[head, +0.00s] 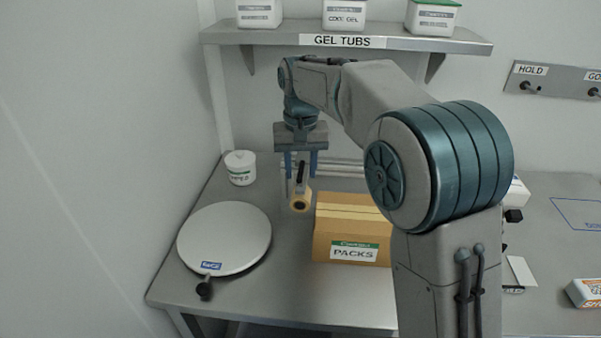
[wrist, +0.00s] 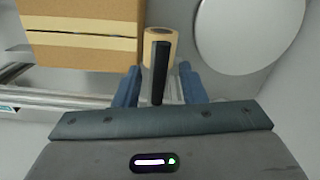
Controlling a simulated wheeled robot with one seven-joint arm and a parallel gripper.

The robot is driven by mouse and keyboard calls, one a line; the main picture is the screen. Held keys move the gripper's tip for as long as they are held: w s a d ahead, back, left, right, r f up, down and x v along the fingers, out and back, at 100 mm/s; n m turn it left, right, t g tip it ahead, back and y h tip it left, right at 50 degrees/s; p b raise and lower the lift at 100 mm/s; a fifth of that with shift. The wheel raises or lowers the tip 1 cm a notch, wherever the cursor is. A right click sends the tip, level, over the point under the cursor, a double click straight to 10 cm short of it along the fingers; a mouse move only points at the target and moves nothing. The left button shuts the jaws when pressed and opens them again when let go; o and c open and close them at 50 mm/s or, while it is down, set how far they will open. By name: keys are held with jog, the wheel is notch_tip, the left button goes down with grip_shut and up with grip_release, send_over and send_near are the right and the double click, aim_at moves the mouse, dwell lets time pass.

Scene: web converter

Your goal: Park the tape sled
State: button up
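The tape sled, a tan tape roll (head: 300,203) with a black handle (head: 300,172), is just left of the cardboard box. The wrist view shows the roll (wrist: 160,46) beyond my gripper and the black handle (wrist: 160,72) reaching back between the fingers. My gripper (head: 300,177) points down over the sled, and its blue fingers (wrist: 158,84) are apart on either side of the handle, with visible gaps. I cannot tell whether the sled rests on the table or the metal rails (head: 335,167) behind the box.
The cardboard box (head: 352,250) labelled PACKS is right of the sled. A round white plate (head: 225,238) with a black knob is on the left, with a white tub (head: 240,167) behind it. A shelf (head: 455,44) with tubs is above. My arm hides the table's middle.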

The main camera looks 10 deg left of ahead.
jog(key=shift+f, duration=0.85)
grip_shut()
